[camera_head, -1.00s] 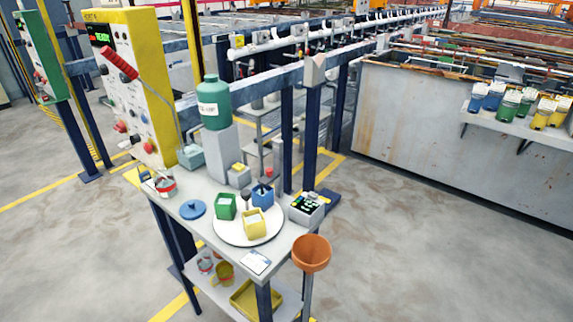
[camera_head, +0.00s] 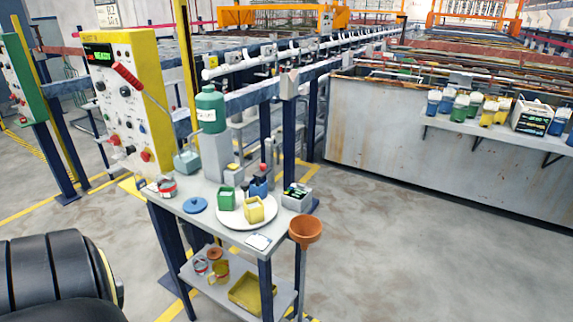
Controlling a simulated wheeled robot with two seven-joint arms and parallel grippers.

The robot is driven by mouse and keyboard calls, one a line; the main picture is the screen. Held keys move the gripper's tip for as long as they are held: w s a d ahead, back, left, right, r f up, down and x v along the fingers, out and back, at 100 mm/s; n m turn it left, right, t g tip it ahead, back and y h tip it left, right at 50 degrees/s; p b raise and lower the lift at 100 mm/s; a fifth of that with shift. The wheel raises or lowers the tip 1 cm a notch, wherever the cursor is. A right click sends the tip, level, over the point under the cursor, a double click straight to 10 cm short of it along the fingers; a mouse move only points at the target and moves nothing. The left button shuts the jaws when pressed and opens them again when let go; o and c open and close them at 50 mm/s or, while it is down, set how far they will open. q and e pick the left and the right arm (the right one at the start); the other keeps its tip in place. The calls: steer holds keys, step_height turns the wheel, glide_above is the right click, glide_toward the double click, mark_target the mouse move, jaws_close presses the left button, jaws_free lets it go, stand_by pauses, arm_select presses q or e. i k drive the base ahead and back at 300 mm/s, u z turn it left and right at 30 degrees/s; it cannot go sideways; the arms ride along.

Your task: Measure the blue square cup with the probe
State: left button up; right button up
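The blue square cup (camera_head: 259,188) stands on a round white plate (camera_head: 234,222) on the small grey table. A green square cup (camera_head: 227,199) stands to its left and a yellow square cup (camera_head: 254,209) in front of it, partly hiding it. A small grey box meter with a dark face (camera_head: 297,196) stands at the table's right end. I cannot make out a separate probe for certain. A dark rounded part of my own arm shows at the lower left. Neither gripper is in view.
A green bottle (camera_head: 210,109) stands on a grey block behind the plate. A blue lid (camera_head: 195,205) lies at the left. An orange funnel (camera_head: 305,230) stands at the table's right front. The floor at right is clear.

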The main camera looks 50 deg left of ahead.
mark_target(264, 170)
steer(key=u, duration=0.1)
steer(key=i, duration=0.85)
steer(key=u, duration=0.6)
